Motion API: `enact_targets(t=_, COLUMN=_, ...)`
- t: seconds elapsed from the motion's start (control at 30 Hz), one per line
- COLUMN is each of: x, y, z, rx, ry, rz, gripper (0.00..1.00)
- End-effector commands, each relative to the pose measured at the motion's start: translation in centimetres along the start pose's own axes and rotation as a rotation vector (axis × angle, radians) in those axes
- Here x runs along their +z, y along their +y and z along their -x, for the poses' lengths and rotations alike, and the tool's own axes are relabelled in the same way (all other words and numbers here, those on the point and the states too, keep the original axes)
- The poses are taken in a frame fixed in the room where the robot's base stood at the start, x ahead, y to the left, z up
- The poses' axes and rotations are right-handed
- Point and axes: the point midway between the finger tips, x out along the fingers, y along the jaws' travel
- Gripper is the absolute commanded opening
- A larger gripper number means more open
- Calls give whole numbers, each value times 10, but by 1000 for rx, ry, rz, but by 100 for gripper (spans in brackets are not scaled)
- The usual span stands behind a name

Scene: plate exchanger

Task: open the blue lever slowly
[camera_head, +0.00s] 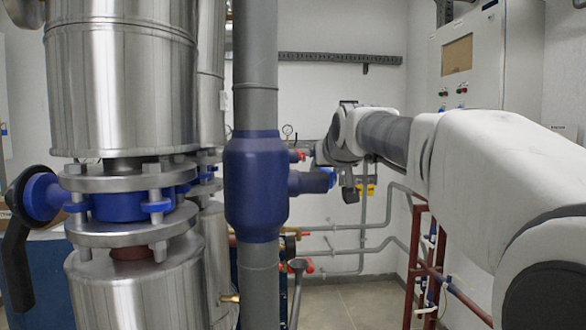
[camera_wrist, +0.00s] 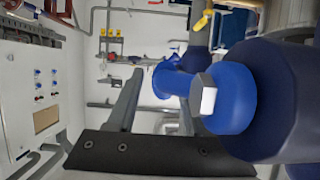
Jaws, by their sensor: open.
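A dark blue valve body (camera_head: 255,185) sits on the vertical grey pipe in the middle of the head view. A dark blue stub (camera_head: 308,182) sticks out of it to the right, with a small bright blue part (camera_head: 331,177) at its end. My gripper (camera_head: 349,188) is beside this end, partly hidden by my wrist. In the wrist view, my gripper (camera_wrist: 160,82) is open, with two grey fingers apart. A bright blue fitting with a grey square end (camera_wrist: 203,95) is close on the right. Another blue part (camera_wrist: 168,82) shows between the fingertips; I cannot tell whether it is the lever or whether anything touches.
Steel tanks (camera_head: 122,85) with a flanged blue valve (camera_head: 120,206) and its dark handle (camera_head: 17,255) stand at the left. A control cabinet (camera_head: 470,60) is on the right, above a red pipe frame (camera_head: 420,265). Grey pipes run along the back wall. Some floor (camera_head: 350,302) is clear.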

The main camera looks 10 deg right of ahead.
Motion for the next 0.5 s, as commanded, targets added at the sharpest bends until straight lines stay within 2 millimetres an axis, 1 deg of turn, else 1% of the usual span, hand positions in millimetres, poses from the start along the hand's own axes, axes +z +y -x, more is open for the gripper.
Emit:
enact_targets(t=0.1, x=0, y=0, z=0, rx=0, ry=0, rz=0, gripper=51)
enact_targets(t=0.13, x=0, y=0, z=0, rx=0, ry=0, rz=0, gripper=49)
enact_targets(t=0.27, x=0, y=0, z=0, rx=0, ry=0, rz=0, gripper=26)
enact_targets(t=0.3, x=0, y=0, z=0, rx=0, ry=0, rz=0, gripper=19)
enact_targets(t=0.37, x=0, y=0, z=0, rx=0, ry=0, rz=0, gripper=8)
enact_targets(t=0.4, x=0, y=0, z=0, rx=0, ry=0, rz=0, gripper=1)
enact_targets(t=0.5, x=0, y=0, z=0, rx=0, ry=0, rz=0, gripper=0)
